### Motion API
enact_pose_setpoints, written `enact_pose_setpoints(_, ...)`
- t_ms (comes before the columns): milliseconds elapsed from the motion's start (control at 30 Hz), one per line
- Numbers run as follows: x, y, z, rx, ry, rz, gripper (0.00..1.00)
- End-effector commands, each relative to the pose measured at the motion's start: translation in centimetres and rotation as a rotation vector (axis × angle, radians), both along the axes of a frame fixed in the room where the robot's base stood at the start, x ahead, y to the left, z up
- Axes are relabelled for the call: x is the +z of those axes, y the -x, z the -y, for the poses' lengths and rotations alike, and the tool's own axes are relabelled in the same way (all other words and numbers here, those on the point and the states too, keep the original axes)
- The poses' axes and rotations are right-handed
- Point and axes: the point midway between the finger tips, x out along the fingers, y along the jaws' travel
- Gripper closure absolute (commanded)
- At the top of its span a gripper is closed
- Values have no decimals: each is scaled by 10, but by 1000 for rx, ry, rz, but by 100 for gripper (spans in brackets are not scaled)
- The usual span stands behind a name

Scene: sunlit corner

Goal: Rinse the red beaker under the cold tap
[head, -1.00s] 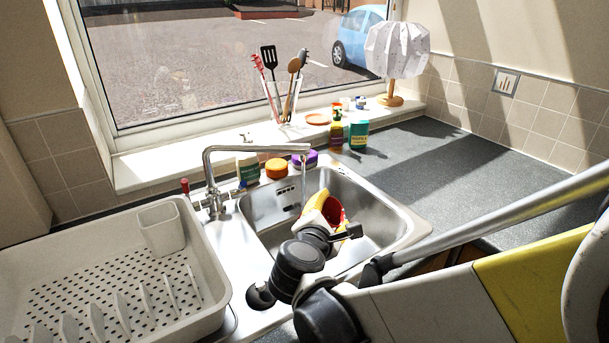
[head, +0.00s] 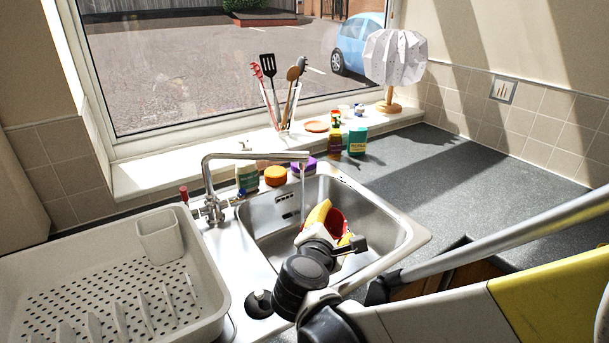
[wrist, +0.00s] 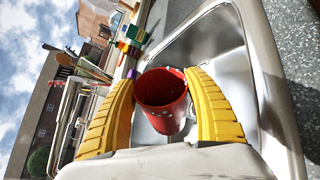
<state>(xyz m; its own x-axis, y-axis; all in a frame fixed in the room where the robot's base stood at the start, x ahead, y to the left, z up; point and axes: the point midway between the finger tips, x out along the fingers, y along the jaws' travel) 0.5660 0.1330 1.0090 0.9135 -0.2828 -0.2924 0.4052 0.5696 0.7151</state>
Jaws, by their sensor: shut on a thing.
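My gripper (head: 334,222) reaches down into the sink basin (head: 381,210), its yellow fingers shut on the red beaker (head: 337,219). In the wrist view, the fingers close on the beaker (wrist: 163,90) from both sides. Its open mouth faces the camera, the dark inside looks empty, and pale spots show on its lower outside. The metal tap (head: 212,180) arches over the basin. A thin stream of water (head: 302,182) falls from its spout, just left of and behind the gripper. I cannot tell whether it touches the beaker. A red-topped lever (head: 184,193) stands at the tap's left.
A white dish rack (head: 100,262) stands left of the sink. An orange-lidded jar (head: 275,175), a purple sponge-like block (head: 304,166) and bottles line the back edge. A utensil holder (head: 283,115) and lamp (head: 393,58) stand on the sill. The right worktop (head: 450,175) is clear.

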Motion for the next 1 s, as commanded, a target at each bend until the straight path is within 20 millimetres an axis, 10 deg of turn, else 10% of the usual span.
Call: enact_pose_setpoints(1000, 50, 36, 18, 0, 0, 0, 68)
